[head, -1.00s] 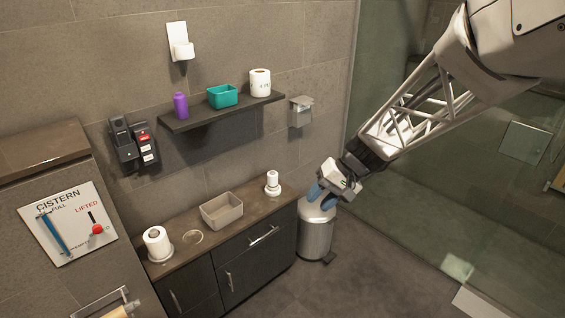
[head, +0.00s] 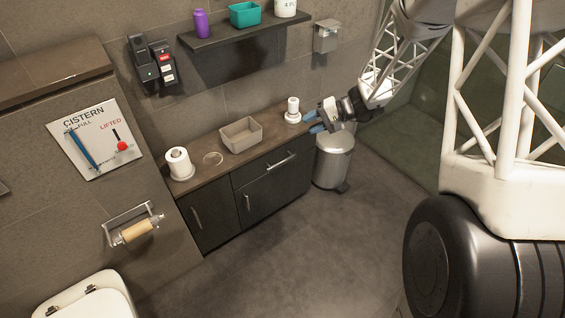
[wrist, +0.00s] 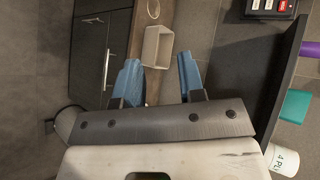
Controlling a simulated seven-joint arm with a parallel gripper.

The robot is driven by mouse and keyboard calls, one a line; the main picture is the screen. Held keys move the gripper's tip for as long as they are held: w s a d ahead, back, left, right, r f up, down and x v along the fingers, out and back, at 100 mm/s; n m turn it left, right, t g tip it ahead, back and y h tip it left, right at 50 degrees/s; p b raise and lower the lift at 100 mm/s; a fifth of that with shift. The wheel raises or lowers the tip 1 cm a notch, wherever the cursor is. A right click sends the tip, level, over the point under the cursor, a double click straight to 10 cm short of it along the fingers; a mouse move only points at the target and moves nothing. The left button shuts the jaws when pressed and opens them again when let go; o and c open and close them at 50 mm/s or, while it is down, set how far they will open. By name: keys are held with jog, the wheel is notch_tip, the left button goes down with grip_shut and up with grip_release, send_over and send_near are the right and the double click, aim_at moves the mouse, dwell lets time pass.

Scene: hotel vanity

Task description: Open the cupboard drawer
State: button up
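The dark cupboard (head: 214,215) stands against the wall under a brown counter. Its drawer (head: 258,170) is at the upper right and looks closed, with a horizontal metal handle (head: 284,161). Below it is a door with a vertical handle. In the wrist view the drawer handle (wrist: 108,68) lies left of the fingers. My gripper (head: 313,122) is by the counter's right end, near the white roll stand, with its blue fingers pointing left. In the wrist view my gripper (wrist: 160,80) is open, with nothing held between its fingers. It is apart from the drawer handle.
A beige box (head: 241,136), a paper roll (head: 179,164) and a white roll stand (head: 293,110) are on the counter. A metal bin (head: 333,163) stands at the cupboard's right. A dark shelf (head: 250,35) hangs above. The floor (head: 270,250) in front is clear.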

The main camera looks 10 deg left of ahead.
jog(key=w+a+f+m+t+y, duration=0.1)
jog(key=w+a+f, duration=0.1)
jog(key=w+f, duration=0.45)
jog(key=w+a+f+m+t+y, duration=0.1)
jog(key=w+a+f, duration=0.15)
jog(key=f, duration=0.65)
jog(key=m+t, duration=0.3)
jog(key=t, duration=0.2)
send_near(283, 161)
jog(key=a+f, duration=0.2)
jog(key=shift+w+r+y, duration=0.2)
jog(key=shift+w+y, duration=0.2)
jog(key=shift+w, duration=0.05)
jog(key=shift+a, duration=0.15)
jog(key=shift+x, duration=3.85)
grip_shut()
